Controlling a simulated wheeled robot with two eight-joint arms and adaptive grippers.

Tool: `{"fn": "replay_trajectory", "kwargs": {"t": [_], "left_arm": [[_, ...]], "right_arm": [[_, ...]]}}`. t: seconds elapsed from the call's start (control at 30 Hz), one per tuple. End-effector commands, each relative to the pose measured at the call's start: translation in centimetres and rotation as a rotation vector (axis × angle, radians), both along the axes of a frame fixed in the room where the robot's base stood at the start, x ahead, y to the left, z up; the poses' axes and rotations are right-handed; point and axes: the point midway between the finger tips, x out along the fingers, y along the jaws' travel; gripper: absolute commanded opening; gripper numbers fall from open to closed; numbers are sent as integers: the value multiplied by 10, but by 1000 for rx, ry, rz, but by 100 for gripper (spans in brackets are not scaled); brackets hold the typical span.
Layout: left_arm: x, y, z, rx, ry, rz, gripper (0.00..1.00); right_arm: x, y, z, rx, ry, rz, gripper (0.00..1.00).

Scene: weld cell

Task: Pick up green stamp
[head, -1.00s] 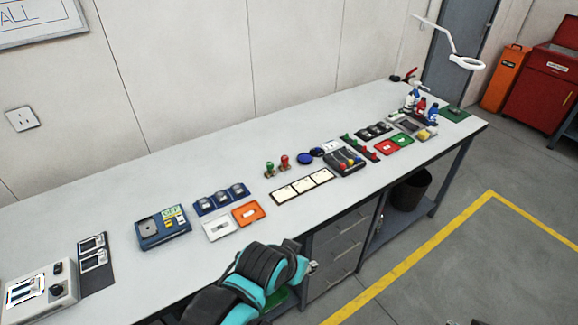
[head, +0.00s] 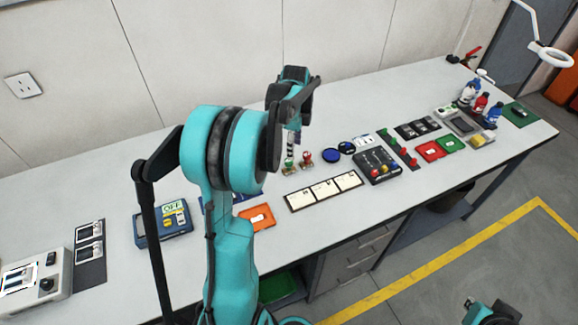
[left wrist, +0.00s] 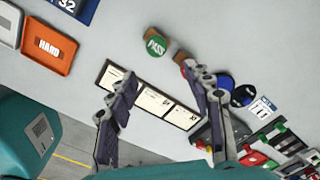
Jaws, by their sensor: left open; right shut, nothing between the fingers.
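The green stamp (head: 289,166) stands on the bench just below my left gripper (head: 292,132). In the left wrist view its round green top reads PASS (left wrist: 156,44). There my left gripper (left wrist: 159,72) is open and empty, and the green top lies ahead of the gap between the fingertips, not between the fingers. The red stamp (head: 306,157) stands close to the right of the green one. In the left wrist view it is mostly hidden behind the right finger. My right gripper (head: 492,313) shows only partly at the bottom right edge, low and away from the bench.
A strip of three white cards (head: 325,191) lies in front of the stamps. Blue round pads (head: 331,155) lie to their right. An orange tray (head: 258,217), partly hidden by my left arm, is at the left front. The bench behind the stamps is bare.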

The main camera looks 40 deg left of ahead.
Motion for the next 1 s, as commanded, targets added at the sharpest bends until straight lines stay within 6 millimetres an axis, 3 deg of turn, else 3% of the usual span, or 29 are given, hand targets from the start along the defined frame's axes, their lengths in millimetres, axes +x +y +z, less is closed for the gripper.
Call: {"fn": "replay_trajectory", "kwargs": {"t": [0.13, 0.47, 0.7, 0.97, 1.0], "left_arm": [[3, 12, -14, -10, 21, -49, 51], [0, 16, -48, -10, 22, -53, 51], [-3, 20, -84, -10, 22, -54, 51], [-3, 20, -87, -10, 22, -53, 51], [-3, 20, -87, -10, 22, -53, 43]], "right_arm": [[0, 0, -2, 0, 0, 0, 0], [0, 0, -15, 0, 0, 0, 0], [0, 0, -31, 0, 0, 0, 0], [0, 0, -30, 0, 0, 0, 0], [0, 0, -30, 0, 0, 0, 0]]}}
